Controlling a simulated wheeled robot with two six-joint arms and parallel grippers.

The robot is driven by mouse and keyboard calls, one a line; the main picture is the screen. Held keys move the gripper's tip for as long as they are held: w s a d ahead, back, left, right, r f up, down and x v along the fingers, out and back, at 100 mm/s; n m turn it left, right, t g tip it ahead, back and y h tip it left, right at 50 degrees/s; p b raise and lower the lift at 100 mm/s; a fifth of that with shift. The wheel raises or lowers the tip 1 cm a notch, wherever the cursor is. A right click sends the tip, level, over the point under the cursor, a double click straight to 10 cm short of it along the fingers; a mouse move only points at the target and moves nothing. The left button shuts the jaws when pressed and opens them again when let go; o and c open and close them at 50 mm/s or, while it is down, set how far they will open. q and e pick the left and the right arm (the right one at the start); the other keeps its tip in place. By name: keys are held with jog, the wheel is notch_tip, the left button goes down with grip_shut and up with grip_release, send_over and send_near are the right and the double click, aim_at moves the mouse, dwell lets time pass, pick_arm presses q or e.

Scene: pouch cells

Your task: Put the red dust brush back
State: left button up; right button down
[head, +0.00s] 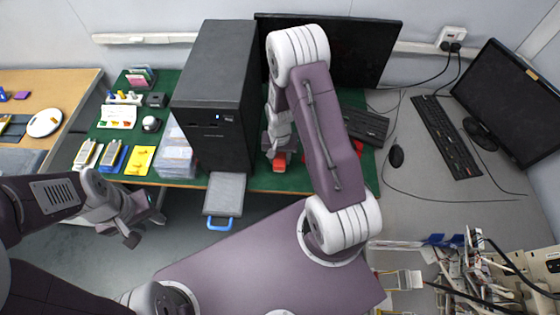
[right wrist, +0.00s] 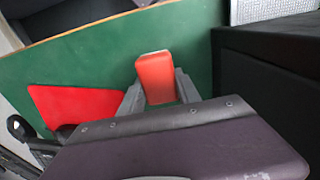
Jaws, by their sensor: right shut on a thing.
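The red dust brush (right wrist: 155,72) shows as an orange-red block between the fingers of my right gripper (right wrist: 158,92), which is shut on it. The brush's bristles cannot be made out. In the head view the red of the brush (head: 279,164) shows just below my right gripper (head: 279,152), over the green mat beside the black tower. A flat red piece (right wrist: 78,105) lies on the mat to the left in the right wrist view. My left gripper (head: 143,226) hangs low in front of the bench, apart from the brush; its jaw opening is unclear.
The black computer tower (head: 213,95) stands close to the left of my right gripper. A monitor (head: 345,50) is behind it. A keyboard (head: 445,135) and mouse (head: 396,156) lie to the right. The green mat (right wrist: 95,62) has bare room around the brush.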

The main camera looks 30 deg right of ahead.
aim_at(280, 162)
notch_tip(280, 162, down, 3)
jog(key=shift+a+r, duration=0.1)
jog(key=shift+r, duration=0.1)
jog(key=shift+f, duration=0.3)
jog(key=c, duration=0.9)
grip_release()
jog(key=shift+o, duration=0.2)
notch_tip(280, 162, up, 12)
jog(key=shift+r, duration=0.25)
jog(key=s+a+r+n+t, duration=0.1)
jog(key=s+a+r+n, duration=0.4)
jog(key=s, duration=0.4)
notch_tip(280, 162, up, 2)
jog(key=shift+s+a+r+n, duration=0.15)
jog(key=shift+r+n, duration=0.05)
jog(key=shift+n, duration=0.4)
